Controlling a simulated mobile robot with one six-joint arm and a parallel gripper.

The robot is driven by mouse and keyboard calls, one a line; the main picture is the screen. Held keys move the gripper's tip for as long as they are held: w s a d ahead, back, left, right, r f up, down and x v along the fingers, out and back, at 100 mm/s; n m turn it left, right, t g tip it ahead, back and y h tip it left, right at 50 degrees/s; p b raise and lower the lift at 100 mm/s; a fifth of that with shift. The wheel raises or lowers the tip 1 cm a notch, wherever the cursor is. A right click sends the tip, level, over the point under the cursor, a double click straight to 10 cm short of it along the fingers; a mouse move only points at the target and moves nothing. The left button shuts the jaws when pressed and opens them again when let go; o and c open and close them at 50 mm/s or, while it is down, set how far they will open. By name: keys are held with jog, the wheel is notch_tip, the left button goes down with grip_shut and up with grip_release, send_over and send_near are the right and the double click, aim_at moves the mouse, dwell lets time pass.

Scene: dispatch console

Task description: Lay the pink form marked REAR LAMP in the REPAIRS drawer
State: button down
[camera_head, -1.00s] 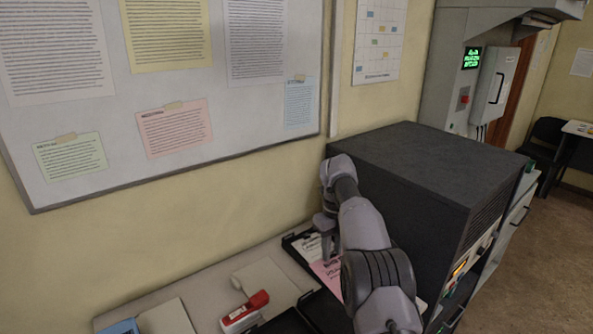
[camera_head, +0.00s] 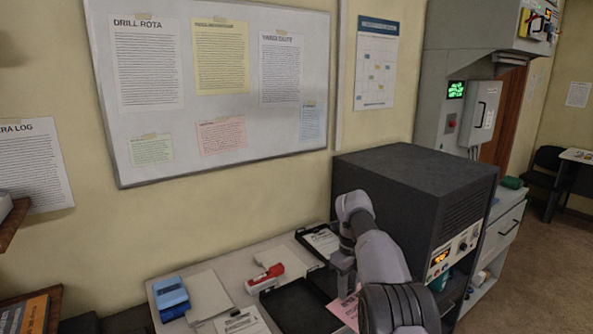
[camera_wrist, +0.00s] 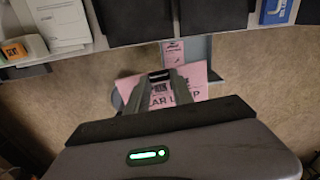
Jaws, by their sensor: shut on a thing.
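The pink form (camera_wrist: 192,92) hangs in my gripper (camera_wrist: 160,76), which is shut on its far edge in the wrist view. In the head view the form (camera_head: 347,311) shows partly, below my gripper (camera_head: 342,268) and beside my arm. A blue-grey open compartment (camera_wrist: 198,48), which looks like a pulled-out drawer, lies just beyond the form in the wrist view. Another pink paper (camera_wrist: 173,56) lies in it. No REPAIRS label is readable.
Black trays (camera_head: 299,307) lie on the counter, one with a white paper (camera_head: 322,240). A red stapler-like object (camera_head: 268,277) and a blue box (camera_head: 171,293) stand to the left. A dark console (camera_head: 415,185) stands close right of my arm. Floor (camera_wrist: 50,100) shows below the counter edge.

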aim_at(351, 325)
notch_tip(351, 325, down, 3)
jog(key=n+b, duration=0.1)
jog(key=n, duration=0.2)
jog(key=shift+w+d, duration=0.1)
jog(key=shift+w, duration=0.05)
jog(key=s+f+n+b, duration=0.5)
jog(key=s+f+n, duration=0.2)
jog(key=s+n, duration=0.5)
jog(key=s+f+n+b, duration=0.5)
jog(key=s+f+n, duration=0.2)
jog(key=s+n, duration=0.5)
jog(key=shift+s+a+n, duration=0.2)
jog(key=shift+s+n, duration=0.05)
jog(key=shift+n, duration=0.35)
